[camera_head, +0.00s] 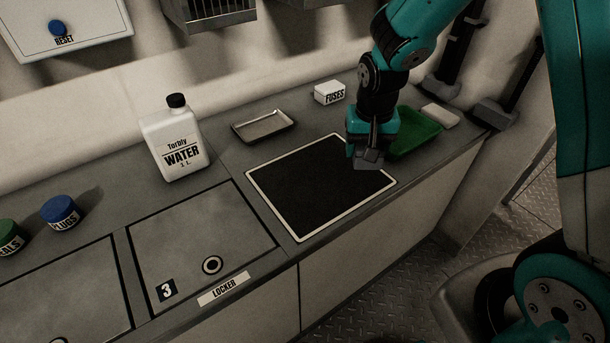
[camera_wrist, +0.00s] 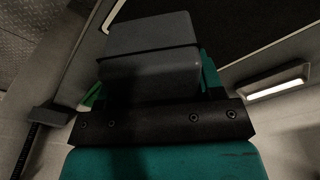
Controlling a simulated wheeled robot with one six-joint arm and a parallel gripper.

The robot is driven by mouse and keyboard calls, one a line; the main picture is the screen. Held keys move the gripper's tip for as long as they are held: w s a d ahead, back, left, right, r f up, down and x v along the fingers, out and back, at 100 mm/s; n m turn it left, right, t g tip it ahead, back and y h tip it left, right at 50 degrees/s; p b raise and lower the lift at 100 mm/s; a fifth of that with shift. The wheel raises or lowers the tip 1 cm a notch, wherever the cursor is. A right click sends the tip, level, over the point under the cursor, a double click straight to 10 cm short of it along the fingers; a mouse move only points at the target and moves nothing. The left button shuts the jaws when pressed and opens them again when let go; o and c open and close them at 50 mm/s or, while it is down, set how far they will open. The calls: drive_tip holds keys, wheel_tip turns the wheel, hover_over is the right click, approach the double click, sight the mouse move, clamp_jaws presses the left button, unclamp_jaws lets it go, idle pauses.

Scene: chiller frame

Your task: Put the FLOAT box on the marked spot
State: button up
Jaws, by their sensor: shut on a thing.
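My gripper (camera_head: 369,150) is shut on a small grey box above the right edge of a black square with a white border (camera_head: 310,190). The grey box (camera_head: 366,163) shows just below the fingers; no lettering on it can be read, so I cannot confirm it is the FLOAT box. In the wrist view the grey box (camera_wrist: 150,75) fills the middle in front of my gripper. The black square (camera_wrist: 215,12) lies beyond it at the top. The square is bare apart from the part my gripper hides. I cannot tell whether the box touches the counter.
A green tray (camera_head: 418,132) and a white block (camera_head: 440,115) are right of my gripper. A FUSES box (camera_head: 329,93), a metal tray (camera_head: 263,125) and a WATER bottle (camera_head: 175,142) stand behind the square. Locker hatch 3 (camera_head: 205,240) is left of it. The counter's front edge is close.

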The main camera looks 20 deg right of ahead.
sight(329, 184)
drive_tip(key=w+a+r+m+h+b, duration=0.1)
drive_tip(key=w+a+r+m, duration=0.2)
drive_tip(key=a+r+m, duration=0.6)
drive_tip(key=shift+m+g, duration=0.4)
drive_tip(key=shift+m, duration=0.5)
drive_tip(key=f+b, duration=0.1)
drive_tip(key=f, duration=0.5)
drive_tip(key=d+f+b, duration=0.1)
drive_tip(key=f, duration=0.5)
drive_tip(key=d+f+b, duration=0.1)
drive_tip(key=f, duration=0.5)
drive_tip(key=shift+s+d+f, duration=0.1)
drive_tip(key=shift+s+f, duration=0.15)
drive_tip(key=o, duration=1)
drive_tip(key=shift+f, duration=0.1)
